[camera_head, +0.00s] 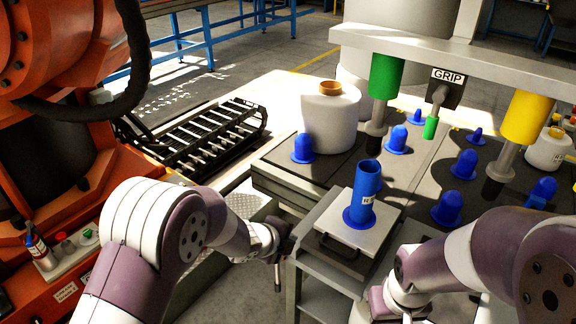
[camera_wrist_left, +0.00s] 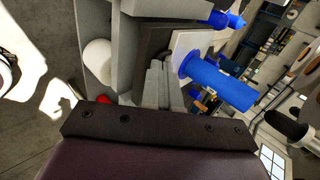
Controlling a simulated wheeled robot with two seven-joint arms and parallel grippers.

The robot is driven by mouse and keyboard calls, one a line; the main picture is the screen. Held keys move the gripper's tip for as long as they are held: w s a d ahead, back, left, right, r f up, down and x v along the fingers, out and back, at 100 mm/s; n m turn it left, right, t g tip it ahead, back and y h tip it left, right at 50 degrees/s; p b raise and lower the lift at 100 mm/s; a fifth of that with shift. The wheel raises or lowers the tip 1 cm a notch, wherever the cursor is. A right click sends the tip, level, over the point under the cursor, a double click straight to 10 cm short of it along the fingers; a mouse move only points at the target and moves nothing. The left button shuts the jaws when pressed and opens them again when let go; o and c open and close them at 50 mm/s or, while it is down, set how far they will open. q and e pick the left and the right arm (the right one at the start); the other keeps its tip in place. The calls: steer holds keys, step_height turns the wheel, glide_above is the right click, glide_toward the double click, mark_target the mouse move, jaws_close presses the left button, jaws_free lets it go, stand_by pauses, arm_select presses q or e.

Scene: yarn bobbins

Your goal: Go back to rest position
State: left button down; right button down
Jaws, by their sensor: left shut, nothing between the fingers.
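My left gripper (camera_head: 279,250) is at the left side of the small metal stand in the head view, partly hidden by its own wrist. In the left wrist view its grey fingers (camera_wrist_left: 163,84) are together with nothing between them. A blue tube (camera_head: 367,181) with a flanged base stands upright on the stand's light top plate (camera_head: 338,222), to the right of the gripper and apart from it. The tube also shows in the left wrist view (camera_wrist_left: 222,82). My right arm reaches in from the lower right, and its fingers do not show.
A white yarn bobbin (camera_head: 330,122) and several blue pegs (camera_head: 397,139) stand on the dark table behind. A grey overhead bar carries green (camera_head: 385,76) and yellow (camera_head: 525,116) cylinders. A large orange machine (camera_head: 75,50) stands at left, beside a black rack (camera_head: 205,135).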

arm_select(q)
steer(key=s+a+f+n+g+y+p, duration=0.15)
steer(key=s+a+n+y, duration=0.25)
steer(key=s+a+n, duration=0.4)
steer(key=s+a+r+n+g+p, duration=0.2)
steer(key=s+a+r+n+p, duration=0.2)
steer(key=s+r+n, duration=0.3)
steer(key=s+a+r+n+g+y+p, duration=0.1)
steer(key=s+a+r+n+p, duration=0.3)
steer(key=n, duration=0.5)
steer(key=s+a+r+g, duration=0.1)
steer(key=s+a+r, duration=0.1)
steer(key=s+r, duration=0.1)
steer(key=shift+s+a+r+g+y, duration=0.15)
steer(key=shift+r+g+y, duration=0.05)
steer(key=shift+g+y, duration=0.15)
